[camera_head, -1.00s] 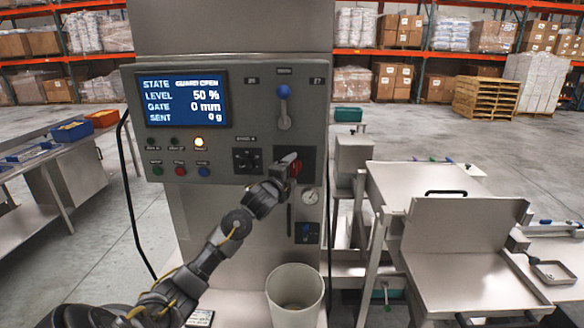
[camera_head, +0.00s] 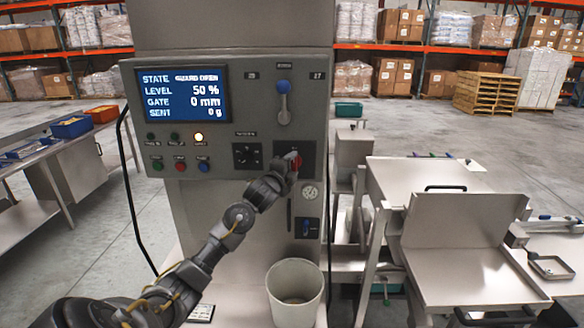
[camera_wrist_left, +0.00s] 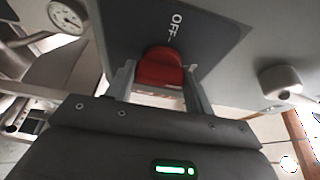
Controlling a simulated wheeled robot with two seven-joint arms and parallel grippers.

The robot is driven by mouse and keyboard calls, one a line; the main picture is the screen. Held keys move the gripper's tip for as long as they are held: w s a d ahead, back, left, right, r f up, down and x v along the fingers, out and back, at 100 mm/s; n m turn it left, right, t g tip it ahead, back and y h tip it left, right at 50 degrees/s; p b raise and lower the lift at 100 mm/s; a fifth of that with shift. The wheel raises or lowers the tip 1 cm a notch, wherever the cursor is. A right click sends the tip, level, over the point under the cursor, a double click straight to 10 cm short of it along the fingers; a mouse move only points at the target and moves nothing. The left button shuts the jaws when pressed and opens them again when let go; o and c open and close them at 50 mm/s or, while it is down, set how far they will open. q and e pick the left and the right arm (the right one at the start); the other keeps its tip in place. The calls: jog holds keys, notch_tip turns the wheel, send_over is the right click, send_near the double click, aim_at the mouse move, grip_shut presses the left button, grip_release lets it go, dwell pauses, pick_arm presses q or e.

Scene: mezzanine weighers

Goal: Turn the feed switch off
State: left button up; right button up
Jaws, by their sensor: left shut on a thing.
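The feed switch is a red knob (camera_wrist_left: 161,68) on a dark plate (camera_wrist_left: 205,22) of the grey control panel. The word OFF shows on the plate beside it in the left wrist view. My left gripper (camera_wrist_left: 160,82) is shut on the red knob, with one finger on each side. In the head view my left gripper (camera_head: 287,164) is at the panel's lower right and covers most of the knob (camera_head: 296,160). The display (camera_head: 182,94) reads guard open, level 50 %, gate 0 mm, sent 0 g. My right gripper is not in view.
A blue-tipped lever (camera_head: 283,105) is above the knob. A black selector (camera_head: 248,156) is to its left and a gauge (camera_head: 310,193) is below it. A white bucket (camera_head: 295,292) stands under the panel. A steel bench (camera_head: 468,250) is at right.

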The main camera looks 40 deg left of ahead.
pick_arm(q)
jog(key=n+b, duration=0.1)
jog(key=n+t+b, duration=0.1)
jog(key=n+b, duration=0.1)
jog(key=shift+f+y, duration=0.3)
jog(key=shift+f, duration=0.1)
jog(key=n+y+b, duration=0.1)
jog(key=n+b, duration=0.1)
jog(key=n, duration=0.1)
jog(key=n+t+y+b, duration=0.1)
jog(key=n+b, duration=0.1)
jog(key=n, duration=0.1)
jog(key=shift+w+d, duration=0.1)
jog(key=n+y+b, duration=0.1)
jog(key=n, duration=0.2)
jog(key=n+y+b, duration=0.1)
jog(key=n+y, duration=0.1)
jog(key=n, duration=0.1)
jog(key=shift+d, duration=0.1)
jog(key=n+y+b, duration=0.1)
jog(key=n+y, duration=0.1)
jog(key=n, duration=0.2)
jog(key=shift+w+n+g, duration=0.1)
jog(key=shift+n+g, duration=0.3)
jog(key=shift+n+g+y+b, duration=0.35)
jog(key=shift+n+y, duration=0.25)
jog(key=shift+n, duration=0.5)
jog(key=shift+r+n, duration=0.1)
jog(key=shift+n, duration=0.2)
jog(key=o, duration=1)
